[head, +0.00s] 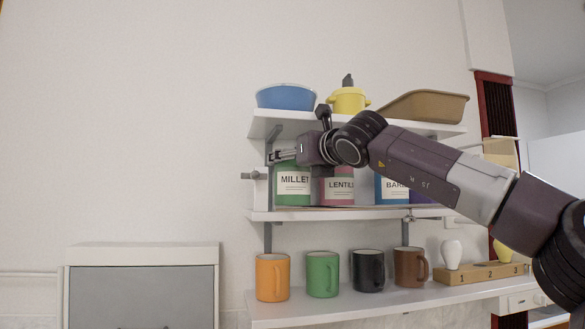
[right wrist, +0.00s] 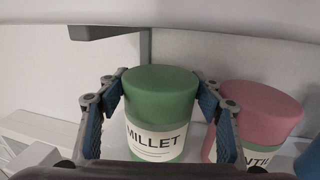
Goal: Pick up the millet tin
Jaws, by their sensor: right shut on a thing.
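The millet tin (head: 293,197) is green with a white label reading MILLET. It stands upright at the left end of the middle shelf in the head view. My right gripper (head: 283,156) reaches it from the upper right, at the height of its top. In the right wrist view the tin (right wrist: 160,103) is between the two blue-padded fingers of the right gripper (right wrist: 163,105), which are shut on its sides. The tin's lower part is hidden there by the gripper. My left gripper is not in view.
A pink lentil tin (head: 338,190) stands close right of the millet tin, with a blue barley tin (head: 384,188) further right. The top shelf (head: 300,118) is just above, holding a blue bowl (head: 286,97) and yellow pot (head: 348,101). Several mugs stand below. The left wall is clear.

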